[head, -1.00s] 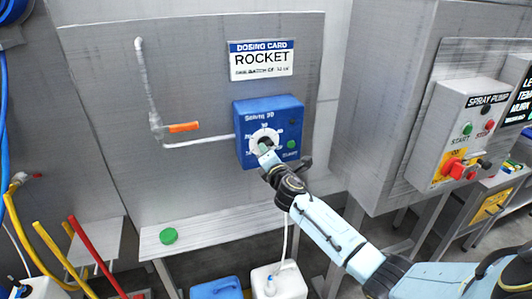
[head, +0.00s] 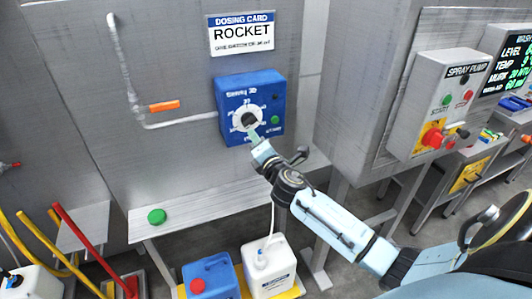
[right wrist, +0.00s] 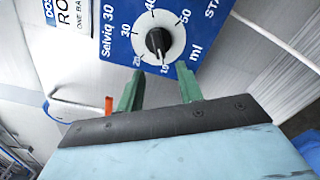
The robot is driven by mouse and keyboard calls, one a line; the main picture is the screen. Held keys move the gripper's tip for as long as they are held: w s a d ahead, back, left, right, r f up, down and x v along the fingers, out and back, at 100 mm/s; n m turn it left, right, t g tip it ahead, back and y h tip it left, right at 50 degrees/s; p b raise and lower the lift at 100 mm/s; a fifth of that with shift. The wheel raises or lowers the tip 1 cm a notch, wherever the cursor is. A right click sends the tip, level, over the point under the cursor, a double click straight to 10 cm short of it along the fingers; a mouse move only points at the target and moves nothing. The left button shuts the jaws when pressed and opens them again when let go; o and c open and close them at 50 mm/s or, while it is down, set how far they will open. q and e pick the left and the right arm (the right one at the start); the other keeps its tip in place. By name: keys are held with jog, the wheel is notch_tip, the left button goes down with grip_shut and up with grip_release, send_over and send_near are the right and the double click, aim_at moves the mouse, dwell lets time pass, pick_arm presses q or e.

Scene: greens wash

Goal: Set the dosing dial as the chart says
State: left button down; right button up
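The blue dosing box (head: 231,131) is on the grey wall panel. The knob's mark seems to point down near 15, but is hard to read. My right gripper (head: 256,139) is just below the dial, apart from the knob. In the right wrist view its green fingers (right wrist: 160,88) are spread with nothing between them. My left gripper is not in view.
A pipe with an orange-handled valve (head: 164,106) runs to the box. A green disc (head: 157,216) lies on the shelf below. Blue (head: 211,278) and white (head: 270,270) canisters stand under it. The spray pump box (head: 437,100) is at the right.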

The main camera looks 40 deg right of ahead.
jog(key=v, duration=0.6)
dwell(0.4)
jog(key=s+a+f+m+g+y+b, duration=0.1)
jog(key=s+f+m+g+b, duration=0.3)
jog(key=f, duration=1)
jog(key=s+f+m+g+b, duration=0.15)
jog(key=s+f, duration=0.45)
jog(key=f, duration=0.8)
jog(key=s+a+f+m+g+y+b, duration=0.15)
jog(key=s+f+m+g, duration=0.3)
jog(key=f, duration=0.95)
jog(key=s+a+f+m+g+b, duration=0.2)
jog(key=s+f, duration=0.5)
jog(key=s, duration=0.4)
jog(key=s+a+f+m+g+y+b, duration=0.1)
jog(key=s+a+f+m+g+b, duration=0.1)
jog(key=s+f, duration=0.6)
jog(key=s+a+f+m+g+b, duration=0.2)
jog(key=s+a+f+m, duration=0.2)
jog(key=s+f, duration=0.4)
jog(key=s+m, duration=0.1)
jog(key=s, duration=0.4)
jog(key=shift+s+f+g, duration=0.2)
jog(key=shift+s+g, duration=0.1)
jog(key=shift+s, duration=0.05)
jog(key=shift+y, duration=0.25)
